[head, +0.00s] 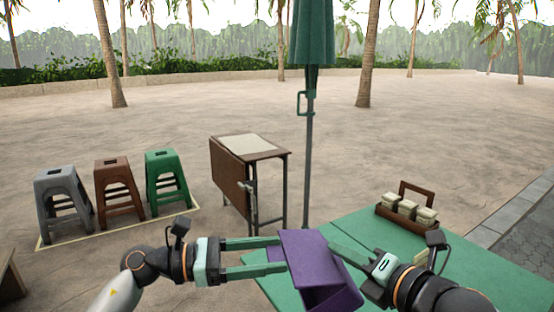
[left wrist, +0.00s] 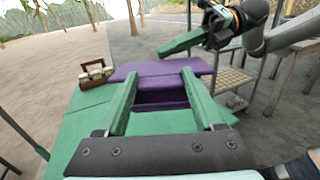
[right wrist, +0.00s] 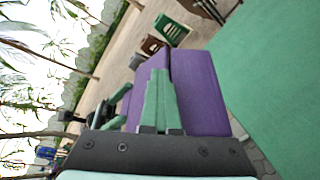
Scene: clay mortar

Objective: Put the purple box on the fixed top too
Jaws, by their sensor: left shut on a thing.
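The purple box (head: 303,246) is at the front edge of the green table, with a dark recess below its upper panel. My left gripper (head: 282,254) has its fingers spread around part of the box, which also shows between them in the left wrist view (left wrist: 160,68). My right gripper (head: 333,245) is at the box's right side, its fingers together in the right wrist view (right wrist: 160,72); I cannot tell whether it touches the box. A brown folding table (head: 218,175) with a pale panel (head: 248,144) on its fixed top stands beyond, a leaf hanging down.
The green table (head: 480,270) holds a brown wooden carrier (head: 417,189) with pale containers at its far side. A closed green umbrella (head: 312,40) on a pole stands behind the box. Grey (head: 62,200), brown (head: 117,190) and green (head: 166,180) stools stand at left. Sand lies open beyond.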

